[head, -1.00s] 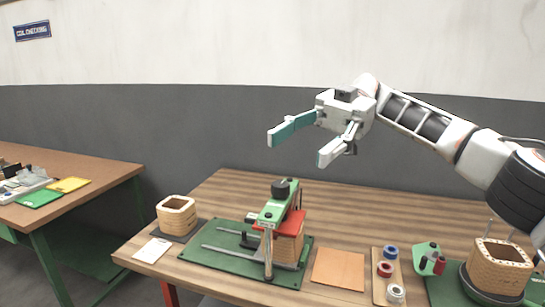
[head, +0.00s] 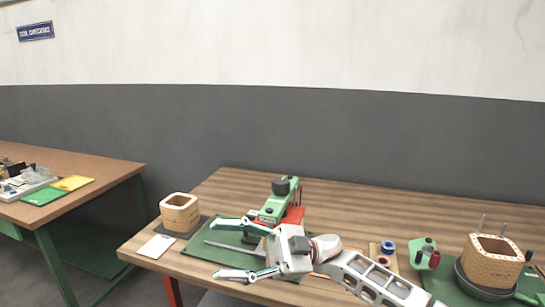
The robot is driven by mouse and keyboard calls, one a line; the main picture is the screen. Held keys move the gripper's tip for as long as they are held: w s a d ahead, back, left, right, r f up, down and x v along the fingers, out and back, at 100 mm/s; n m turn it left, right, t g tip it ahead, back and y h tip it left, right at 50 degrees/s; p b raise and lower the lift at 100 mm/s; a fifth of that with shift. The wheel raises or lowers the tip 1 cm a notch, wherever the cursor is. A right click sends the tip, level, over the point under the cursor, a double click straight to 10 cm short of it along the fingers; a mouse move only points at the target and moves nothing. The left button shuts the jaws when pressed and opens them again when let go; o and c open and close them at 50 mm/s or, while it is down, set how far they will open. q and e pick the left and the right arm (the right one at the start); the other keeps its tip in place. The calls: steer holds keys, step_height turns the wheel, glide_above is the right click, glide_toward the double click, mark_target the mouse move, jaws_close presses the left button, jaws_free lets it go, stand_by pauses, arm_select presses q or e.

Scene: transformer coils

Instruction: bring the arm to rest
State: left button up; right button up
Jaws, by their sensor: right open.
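My right gripper (head: 232,248) is open and reaches in from the lower right. Its fingers point left, low over the green base plate (head: 196,249) of the clamp fixture. The gripper and my right arm hide the front of the fixture and part of the table. I cannot tell whether the gripper touches anything. My left gripper is not in view.
The green clamp (head: 273,203) stands beside the gripper on the wooden table (head: 350,192). A wooden coil former (head: 180,213) stands at left, another (head: 492,262) at right. Tape rolls (head: 388,247) lie near my arm. A second table (head: 95,165) is at far left.

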steer(key=w+d+f+m+t+h, duration=0.2)
steer(key=d+f+m+t+h, duration=0.25)
steer(key=f+m+t, duration=0.85)
steer(key=w+d+f+m+t+h, duration=0.25)
steer(key=d+f+m+t, duration=0.25)
steer(key=f+m+t, duration=0.8)
steer(key=s+d+f+g+h, duration=0.4)
steer(key=s+d+f+h, duration=0.6)
steer(key=s+d+f, duration=0.8)
step_height(320, 180, down, 3)
steer(key=shift+s+d+m+h+p, duration=0.15)
steer(key=shift+s+m+h+p, duration=0.2)
steer(key=shift+s, duration=0.7)
